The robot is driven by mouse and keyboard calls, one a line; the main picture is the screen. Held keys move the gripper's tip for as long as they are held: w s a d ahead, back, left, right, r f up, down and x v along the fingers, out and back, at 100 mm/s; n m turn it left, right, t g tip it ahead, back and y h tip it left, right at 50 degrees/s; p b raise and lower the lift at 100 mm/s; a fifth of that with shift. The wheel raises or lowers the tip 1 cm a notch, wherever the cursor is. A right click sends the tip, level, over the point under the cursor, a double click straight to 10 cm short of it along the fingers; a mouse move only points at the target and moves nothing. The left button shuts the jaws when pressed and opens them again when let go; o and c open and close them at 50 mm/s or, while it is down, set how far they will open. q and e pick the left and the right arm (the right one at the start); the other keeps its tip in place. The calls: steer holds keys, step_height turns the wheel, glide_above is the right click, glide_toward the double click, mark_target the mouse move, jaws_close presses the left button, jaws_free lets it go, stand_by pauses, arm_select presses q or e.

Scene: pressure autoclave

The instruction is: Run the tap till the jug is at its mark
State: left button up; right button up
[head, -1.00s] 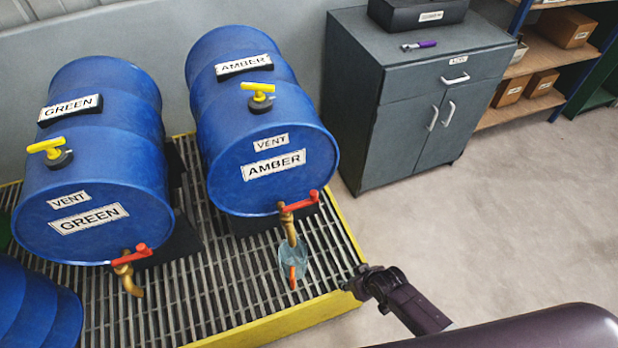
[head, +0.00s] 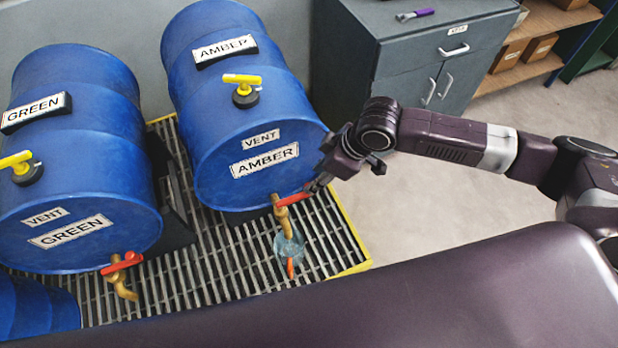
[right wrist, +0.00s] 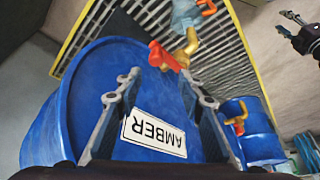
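The blue AMBER drum (head: 232,185) lies on its side, with a brass tap (head: 284,221) low on its face. The tap's red handle (head: 290,199) points sideways to the right. A clear jug (head: 289,247) with an orange handle stands below the spout; its mark and level are too small to read, and no stream shows. My right gripper (head: 319,184) is at the red handle's outer end. In the right wrist view its fingers (right wrist: 160,95) are spread, with the handle (right wrist: 163,57) beyond the gap. A dark gripper, apparently my left (right wrist: 300,32), shows partly there.
The AMBER drum has a yellow vent handle (head: 242,79) on top. The GREEN drum (head: 85,195) has its own red-handled tap (head: 121,263). The slatted grating (head: 190,290) has a yellow rim. A grey cabinet (head: 400,75) stands behind my right arm. Floor at right is open.

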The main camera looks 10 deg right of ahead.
mark_target(295, 197)
steer(key=x, duration=0.4)
steer(key=d+x, duration=0.1)
steer(key=x, duration=0.1)
steer(key=shift+w+a+f+p, duration=0.1)
steer(key=shift+w+f+p, duration=0.15)
steer(key=shift+f, duration=0.3)
steer(key=shift+c, duration=0.2)
jaws_close()
